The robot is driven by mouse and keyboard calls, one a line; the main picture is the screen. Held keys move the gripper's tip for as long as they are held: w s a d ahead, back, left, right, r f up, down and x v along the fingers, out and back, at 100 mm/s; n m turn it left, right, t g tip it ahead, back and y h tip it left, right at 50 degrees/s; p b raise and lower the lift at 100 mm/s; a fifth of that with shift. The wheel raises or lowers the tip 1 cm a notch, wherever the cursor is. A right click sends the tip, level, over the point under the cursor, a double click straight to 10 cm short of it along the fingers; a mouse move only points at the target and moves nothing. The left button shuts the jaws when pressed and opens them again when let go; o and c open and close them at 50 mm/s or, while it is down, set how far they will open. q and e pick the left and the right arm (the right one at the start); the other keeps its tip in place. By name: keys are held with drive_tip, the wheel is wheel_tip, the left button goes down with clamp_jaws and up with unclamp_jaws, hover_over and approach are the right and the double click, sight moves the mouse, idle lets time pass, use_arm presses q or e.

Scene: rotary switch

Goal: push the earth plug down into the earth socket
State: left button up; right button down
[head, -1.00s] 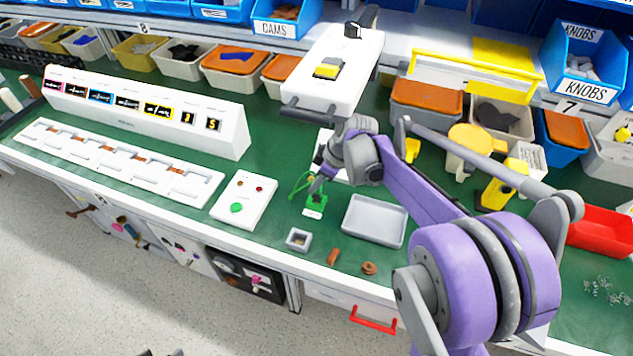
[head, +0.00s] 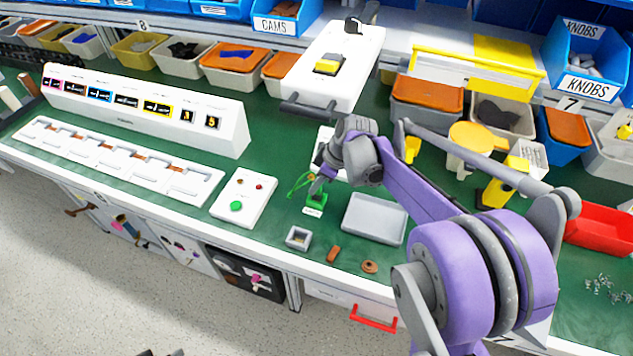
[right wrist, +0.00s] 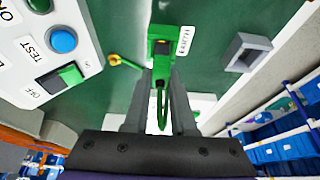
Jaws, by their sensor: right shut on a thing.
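The green earth socket (head: 315,201) stands on the green bench top, with a small white label in front of it. In the right wrist view the socket (right wrist: 163,42) is beside a label reading EARTH. My right gripper (head: 317,184) is right above the socket in the head view. My left gripper is not in view.
A grey tray (head: 375,219) lies to the right. A small grey square holder (head: 298,238) and two brown parts lie near the front edge. A white switch unit (head: 333,70) is behind.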

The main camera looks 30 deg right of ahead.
drive_tip(key=shift+f+b, duration=0.65)
drive_tip(key=shift+f, duration=0.45)
drive_tip(key=c, duration=0.7)
unclamp_jaws()
drive_tip(key=shift+o, duration=0.2)
drive_tip(key=shift+r, duration=0.1)
drive_tip(key=p+v, duration=0.1)
drive_tip(key=v, duration=0.9)
drive_tip(key=shift+r, duration=0.35)
drive_tip(key=shift+s, duration=0.1)
drive_tip(key=s+a+f+m+t+h+p, duration=0.1)
drive_tip(key=s+a+m+p, duration=0.2)
drive_tip(key=s+a, duration=0.3)
drive_tip(key=s+a+m+t+h+p, duration=0.1)
drive_tip(key=s+a+m, duration=0.4)
drive_tip(key=s, duration=0.7)
drive_tip(key=shift+a+f+h+p, duration=0.35)
drive_tip(key=shift+a+h+p, duration=0.15)
drive_tip(key=shift+a+p, duration=0.6)
